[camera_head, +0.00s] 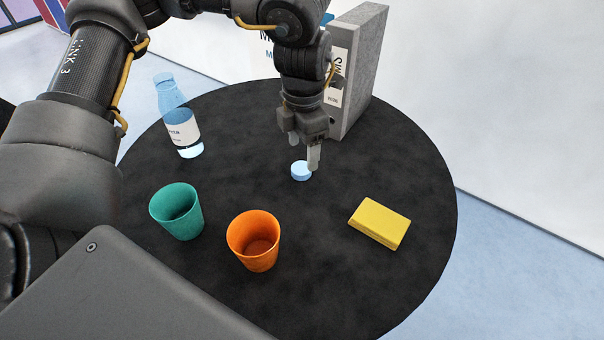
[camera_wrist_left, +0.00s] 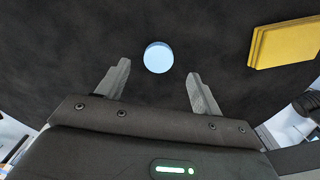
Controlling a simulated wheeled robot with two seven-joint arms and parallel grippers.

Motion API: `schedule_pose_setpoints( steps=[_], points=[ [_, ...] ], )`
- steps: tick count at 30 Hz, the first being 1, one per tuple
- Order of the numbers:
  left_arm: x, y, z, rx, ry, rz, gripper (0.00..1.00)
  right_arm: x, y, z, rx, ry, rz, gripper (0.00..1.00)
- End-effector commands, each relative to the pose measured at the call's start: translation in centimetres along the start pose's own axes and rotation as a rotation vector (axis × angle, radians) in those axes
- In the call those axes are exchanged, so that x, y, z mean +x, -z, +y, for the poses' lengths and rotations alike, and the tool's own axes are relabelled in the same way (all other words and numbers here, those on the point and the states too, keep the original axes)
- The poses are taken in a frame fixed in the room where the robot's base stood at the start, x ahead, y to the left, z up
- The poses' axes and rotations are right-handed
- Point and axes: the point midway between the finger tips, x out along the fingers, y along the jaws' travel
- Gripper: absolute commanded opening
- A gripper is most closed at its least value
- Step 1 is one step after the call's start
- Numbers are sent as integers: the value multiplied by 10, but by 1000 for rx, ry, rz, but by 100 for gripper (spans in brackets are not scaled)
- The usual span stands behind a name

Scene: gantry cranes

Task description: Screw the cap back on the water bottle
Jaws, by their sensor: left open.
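The water bottle (camera_head: 178,118) stands upright and uncapped at the far left of the round black table, clear with a white label. The light blue cap (camera_head: 301,171) lies flat on the table near its middle. My left gripper (camera_head: 304,158) points down over the cap, its fingers partly in front of it. In the left wrist view the cap (camera_wrist_left: 158,57) lies ahead of and between the two open fingertips (camera_wrist_left: 158,80), touching neither. The left gripper is empty. My right gripper does not show.
A teal cup (camera_head: 177,211) and an orange cup (camera_head: 253,241) stand at the front of the black table (camera_head: 400,150). A yellow block (camera_head: 380,223) lies to the right, also in the left wrist view (camera_wrist_left: 285,43). A grey binder (camera_head: 358,70) stands close behind the gripper.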

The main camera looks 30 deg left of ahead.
Motion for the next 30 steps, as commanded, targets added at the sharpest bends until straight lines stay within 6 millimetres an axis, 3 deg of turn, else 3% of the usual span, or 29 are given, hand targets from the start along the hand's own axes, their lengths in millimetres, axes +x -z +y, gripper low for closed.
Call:
schedule_pose_setpoints(
  steps=[8, 19, 30],
  points=[
    [4, 0, 0, 1, 0, 0, 66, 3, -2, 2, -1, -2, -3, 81],
    [52, 3, 2, 1, -1, -1, 66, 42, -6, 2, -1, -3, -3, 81],
    [50, 3, 2, 0, 0, -1, 66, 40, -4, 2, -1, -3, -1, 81]
  ],
)
